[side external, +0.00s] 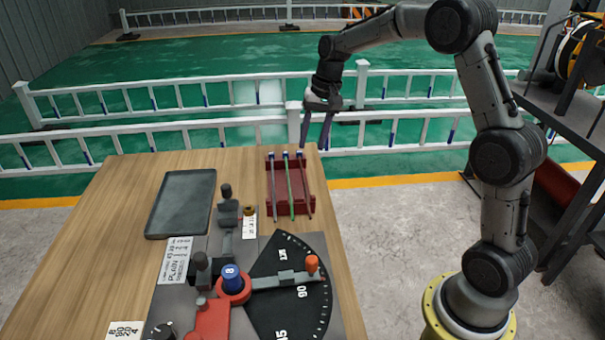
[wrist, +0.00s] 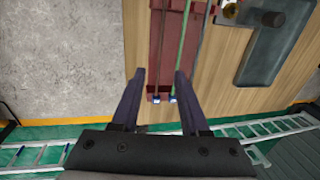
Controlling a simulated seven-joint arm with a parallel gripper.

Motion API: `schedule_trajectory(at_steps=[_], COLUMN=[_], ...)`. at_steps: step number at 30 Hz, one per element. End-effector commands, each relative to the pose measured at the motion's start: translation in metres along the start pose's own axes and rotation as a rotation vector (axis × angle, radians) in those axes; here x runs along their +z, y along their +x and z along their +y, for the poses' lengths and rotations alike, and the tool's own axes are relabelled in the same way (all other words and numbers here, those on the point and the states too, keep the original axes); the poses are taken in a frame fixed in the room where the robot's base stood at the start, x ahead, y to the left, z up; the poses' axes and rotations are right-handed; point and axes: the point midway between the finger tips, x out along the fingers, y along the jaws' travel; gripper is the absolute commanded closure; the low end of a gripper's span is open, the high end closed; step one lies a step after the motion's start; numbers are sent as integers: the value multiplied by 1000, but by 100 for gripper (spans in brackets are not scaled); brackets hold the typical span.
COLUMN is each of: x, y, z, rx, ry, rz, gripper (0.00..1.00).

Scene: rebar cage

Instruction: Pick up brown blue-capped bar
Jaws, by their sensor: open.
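A dark red rack (side external: 281,208) on the wooden table holds three thin bars with blue caps at their far ends. The brown bar (side external: 304,187) is the rightmost, the green bar (side external: 291,190) is in the middle and a greyish bar (side external: 273,190) is on the left. My gripper (side external: 314,147) is open and empty, pointing down above the capped end of the rack. In the wrist view the brown bar (wrist: 161,45) and the green bar (wrist: 181,42) appear between or near my open fingers (wrist: 160,73).
A dark grey tray (side external: 182,203) lies left of the rack. A bending machine with a black dial plate (side external: 287,285) and an orange-knobbed lever (side external: 312,264) stands nearer the camera. White railings (side external: 200,130) run behind the table. A dark shelf (side external: 560,110) stands at right.

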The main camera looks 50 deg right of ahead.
Motion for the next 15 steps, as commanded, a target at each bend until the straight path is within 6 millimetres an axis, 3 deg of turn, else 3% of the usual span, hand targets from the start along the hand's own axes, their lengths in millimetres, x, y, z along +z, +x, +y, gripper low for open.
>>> schedule_trajectory(at_steps=[4, 15], x=[1, -1], y=[26, 58], z=[0, 0], rx=[2, 2], ry=[-1, -1], rz=[-3, -2], gripper=[55, 55])
